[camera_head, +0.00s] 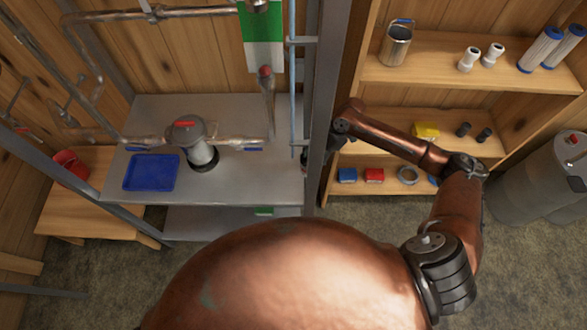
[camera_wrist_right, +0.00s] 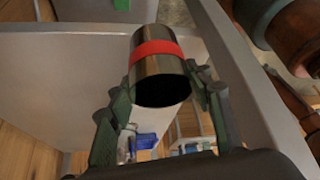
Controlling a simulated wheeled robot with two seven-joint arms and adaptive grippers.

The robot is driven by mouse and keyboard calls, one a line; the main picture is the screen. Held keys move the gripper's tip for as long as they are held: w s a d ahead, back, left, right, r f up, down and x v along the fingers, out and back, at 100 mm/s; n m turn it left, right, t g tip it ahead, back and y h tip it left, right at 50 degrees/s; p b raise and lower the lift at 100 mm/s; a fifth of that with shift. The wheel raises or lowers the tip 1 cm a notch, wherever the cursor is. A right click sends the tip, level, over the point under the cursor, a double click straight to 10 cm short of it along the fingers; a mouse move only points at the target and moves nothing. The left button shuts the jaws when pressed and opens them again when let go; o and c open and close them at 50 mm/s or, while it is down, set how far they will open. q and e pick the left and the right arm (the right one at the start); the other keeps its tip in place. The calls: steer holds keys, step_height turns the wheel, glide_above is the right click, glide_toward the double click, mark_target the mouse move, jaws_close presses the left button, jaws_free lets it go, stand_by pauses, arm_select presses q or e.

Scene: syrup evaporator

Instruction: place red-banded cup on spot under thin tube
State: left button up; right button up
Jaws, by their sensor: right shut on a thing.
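The red-banded cup (camera_wrist_right: 158,65) is a shiny metal cylinder with a red band, seen close in the right wrist view. My right gripper (camera_wrist_right: 163,88) is shut on it, one finger on each side. In the head view the right gripper (camera_head: 335,134) is at the grey frame post, which hides most of it and the cup. A thin pale-blue tube (camera_head: 291,90) hangs upright just left of that post, over the right end of the grey metal bench (camera_head: 240,185). I cannot make out a marked spot below it. My left gripper is not in view.
A blue tray (camera_head: 151,172) and a grey canister with a red top (camera_head: 200,150) are on the bench. The grey post (camera_head: 322,90) stands between bench and wooden shelves (camera_head: 440,75). A red container (camera_head: 70,165) sits far left. The bench front is clear.

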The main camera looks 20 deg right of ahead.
steer(key=a+f, duration=0.1)
steer(key=a, duration=0.1)
steer(key=a+f+p, duration=0.1)
steer(key=a, duration=0.1)
steer(key=a+f+p, duration=0.1)
steer(key=a, duration=0.1)
steer(key=shift+a+f, duration=0.1)
steer(key=shift+a, duration=0.2)
steer(key=shift+s+f, duration=0.2)
steer(key=shift+w+f, duration=0.1)
steer(key=shift+f, duration=0.05)
steer(key=o, duration=1.2)
steer(key=shift+c, duration=0.2)
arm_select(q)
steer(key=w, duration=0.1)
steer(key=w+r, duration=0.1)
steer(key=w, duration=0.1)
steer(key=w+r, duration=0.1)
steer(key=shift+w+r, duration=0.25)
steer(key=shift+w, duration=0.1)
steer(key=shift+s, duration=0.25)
